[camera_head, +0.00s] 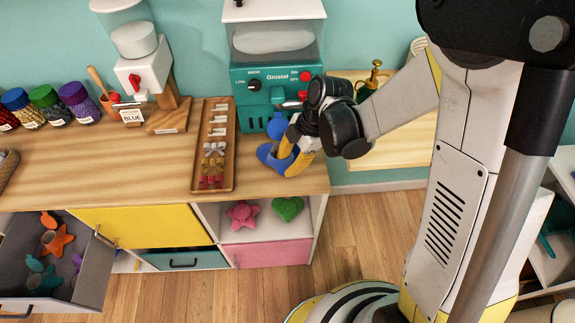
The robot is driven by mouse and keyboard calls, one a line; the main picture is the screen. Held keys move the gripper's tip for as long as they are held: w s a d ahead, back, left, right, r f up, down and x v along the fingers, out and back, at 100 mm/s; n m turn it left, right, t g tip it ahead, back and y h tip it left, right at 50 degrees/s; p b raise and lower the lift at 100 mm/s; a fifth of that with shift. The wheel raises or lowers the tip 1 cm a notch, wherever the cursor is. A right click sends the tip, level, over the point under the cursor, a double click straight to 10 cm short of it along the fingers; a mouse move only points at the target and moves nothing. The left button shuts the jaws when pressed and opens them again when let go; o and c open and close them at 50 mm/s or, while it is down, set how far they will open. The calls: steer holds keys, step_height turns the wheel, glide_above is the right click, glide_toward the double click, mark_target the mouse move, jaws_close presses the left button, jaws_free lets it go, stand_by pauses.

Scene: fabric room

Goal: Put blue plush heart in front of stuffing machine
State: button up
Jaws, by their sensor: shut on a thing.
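The blue plush heart (267,154) is at the right end of the wooden counter, near its front edge. My gripper (285,158), with yellow fingertips, is shut on it and hides part of it. I cannot tell whether the heart touches the counter. The teal stuffing machine (250,98) stands behind the heart at the back of the counter, with a clear hopper on top. My gripper and wrist cover part of its right side.
A wooden tray (198,172) of small bows lies left of the heart. A blue rounded thing (277,125) sits behind my fingers. Lidded jars (75,97) and a white-and-red dispenser (140,75) stand left. Below are an open drawer (95,265) and a shelf with pink and green plush pieces.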

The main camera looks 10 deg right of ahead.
steer(key=shift+s, duration=0.1)
steer(key=shift+f, duration=0.1)
steer(key=o, duration=0.8)
steer(key=shift+o, duration=0.2)
steer(key=p+v, duration=0.5)
steer(key=v, duration=0.7)
steer(key=s+d+r+m+t+h, duration=0.2)
steer(key=s+d+r+m+t, duration=0.1)
steer(key=m, duration=0.7)
steer(key=s+d+r+m+t+h, duration=0.2)
steer(key=s+d+r+m+t, duration=0.2)
steer(key=r+m, duration=0.5)
steer(key=shift+s+d+r+m, duration=0.25)
steer(key=shift+s+d+m, duration=1)
steer(key=shift+s, duration=0.5)
